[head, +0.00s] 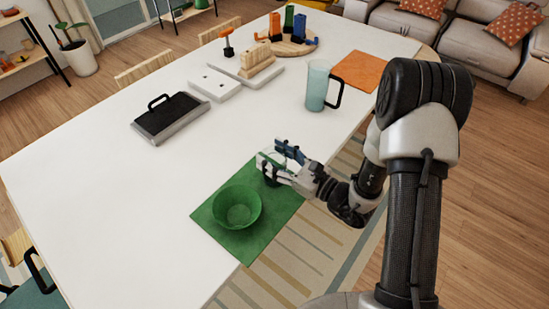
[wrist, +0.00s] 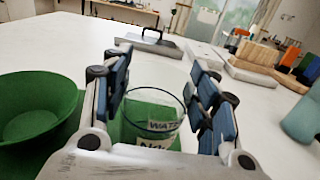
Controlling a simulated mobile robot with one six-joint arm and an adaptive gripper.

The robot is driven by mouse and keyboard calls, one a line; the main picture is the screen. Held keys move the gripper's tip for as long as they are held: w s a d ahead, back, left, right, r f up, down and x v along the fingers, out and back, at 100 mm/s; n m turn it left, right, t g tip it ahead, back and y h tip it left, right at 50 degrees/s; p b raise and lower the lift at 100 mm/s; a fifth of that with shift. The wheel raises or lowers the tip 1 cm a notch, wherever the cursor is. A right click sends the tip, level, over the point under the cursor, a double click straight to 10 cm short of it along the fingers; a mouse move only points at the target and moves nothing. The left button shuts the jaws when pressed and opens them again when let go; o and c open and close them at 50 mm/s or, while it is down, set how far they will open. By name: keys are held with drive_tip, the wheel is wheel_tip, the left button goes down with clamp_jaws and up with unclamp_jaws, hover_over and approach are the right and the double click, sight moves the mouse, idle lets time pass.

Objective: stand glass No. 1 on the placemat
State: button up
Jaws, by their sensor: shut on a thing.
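A clear glass (wrist: 155,112) stands upright between my fingers; its label shows "WATE" and a partly hidden line starting with "No". It also shows in the head view (head: 268,168), partly covered by the fingers. My gripper (head: 277,163) is shut on the glass from the right side. The green placemat (head: 272,215) lies at the table's near edge, and the glass is over its far corner area. I cannot tell whether the glass base touches the mat. A green bowl (head: 237,207) sits on the mat, left of the glass and apart from it.
A blue-tinted pitcher (head: 318,86) and an orange mat (head: 357,70) are farther right. A dark-topped tray (head: 168,116), white boards (head: 215,84) and a wooden block (head: 257,62) stand farther back. The white table (head: 110,200) is clear left of the green mat.

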drive_tip(key=shift+r, duration=0.1)
drive_tip(key=shift+f, duration=0.25)
drive_tip(key=o, duration=1.6)
drive_tip(key=shift+c, duration=0.2)
drive_tip(key=shift+r, duration=0.1)
